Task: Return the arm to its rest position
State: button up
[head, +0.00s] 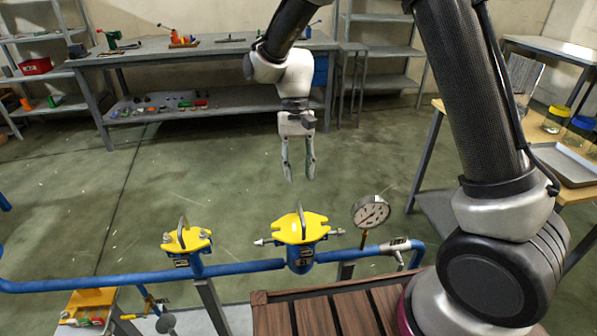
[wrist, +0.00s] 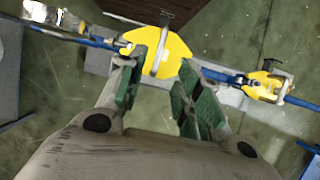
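My gripper (head: 299,172) hangs pointing down in the head view, above and behind the blue pipe line. Its two fingers are apart with nothing between them. In the wrist view my gripper (wrist: 155,90) shows green finger pads, open, with floor and a yellow lid beyond them. My arm comes from the right side of the head view, arches out of the top of the picture and comes back down to the gripper. The larger yellow-lidded vessel (head: 301,228) stands below the gripper, apart from it; its lid also shows in the wrist view (wrist: 172,62).
A smaller yellow-lidded vessel (head: 187,241) and a pressure gauge (head: 370,212) sit along the blue pipe (head: 245,268). A wooden slatted surface (head: 335,312) is in front. A workbench (head: 200,50) stands at the back, a table with jars (head: 556,118) at right. Open floor lies between.

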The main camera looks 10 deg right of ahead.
jog(key=s+d+r+t, duration=0.3)
jog(key=s+d+r, duration=0.3)
jog(key=d, duration=0.3)
jog(key=s+d+r+t, duration=0.3)
jog(key=s+d+r, duration=0.3)
jog(key=d, duration=0.3)
jog(key=s+d+r+t, duration=0.2)
jog(key=s+d+r, duration=0.4)
jog(key=d, duration=0.3)
jog(key=shift+r+t, duration=0.3)
jog(key=shift+t, duration=0.1)
